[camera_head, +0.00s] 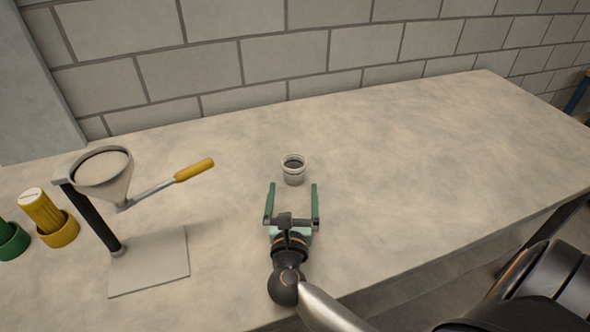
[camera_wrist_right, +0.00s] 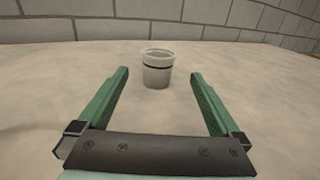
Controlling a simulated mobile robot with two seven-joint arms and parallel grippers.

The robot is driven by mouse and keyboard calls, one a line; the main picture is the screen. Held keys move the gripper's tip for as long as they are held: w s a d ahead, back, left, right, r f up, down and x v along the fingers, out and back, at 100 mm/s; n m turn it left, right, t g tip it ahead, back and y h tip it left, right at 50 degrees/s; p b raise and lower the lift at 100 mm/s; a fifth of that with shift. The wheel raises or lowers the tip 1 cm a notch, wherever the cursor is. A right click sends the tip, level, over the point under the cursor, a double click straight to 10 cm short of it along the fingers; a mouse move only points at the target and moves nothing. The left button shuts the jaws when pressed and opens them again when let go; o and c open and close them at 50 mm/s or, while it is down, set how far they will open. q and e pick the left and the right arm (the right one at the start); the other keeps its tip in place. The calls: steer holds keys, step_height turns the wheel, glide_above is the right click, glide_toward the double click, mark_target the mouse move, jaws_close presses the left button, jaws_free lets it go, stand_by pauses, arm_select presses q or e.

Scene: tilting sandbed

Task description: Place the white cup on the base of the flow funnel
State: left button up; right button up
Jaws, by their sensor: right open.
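The white cup (camera_head: 293,170) stands upright on the table, open side up, just beyond my right gripper. It also shows in the right wrist view (camera_wrist_right: 156,70), ahead of the fingertips and between their lines. My right gripper (camera_head: 292,187) is open and empty, its green fingers pointing at the cup with a gap left between. The flow funnel (camera_head: 103,176) stands at the left on a black post. Its flat square base (camera_head: 152,262) lies on the table and is bare. My left gripper is not in view.
A yellow-handled tool (camera_head: 194,170) reaches right from under the funnel. A yellow container (camera_head: 58,232) and a green container (camera_head: 12,242) stand left of the base. A block wall (camera_head: 290,48) runs behind the table. The table's right side (camera_head: 430,150) is clear.

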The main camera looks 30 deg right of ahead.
mark_target(293, 171)
steer(key=x, duration=0.5)
steer(key=shift+r, duration=0.1)
steer(key=p+x, duration=0.1)
steer(key=x, duration=0.3)
steer(key=shift+a+r, duration=0.1)
steer(key=shift+r, duration=0.05)
steer(key=shift+w+d, duration=0.35)
steer(key=shift+w, duration=0.15)
steer(key=c, duration=1.5)
steer(key=shift+o, duration=0.2)
step_height(293, 171, up, 10)
steer(key=p, duration=0.2)
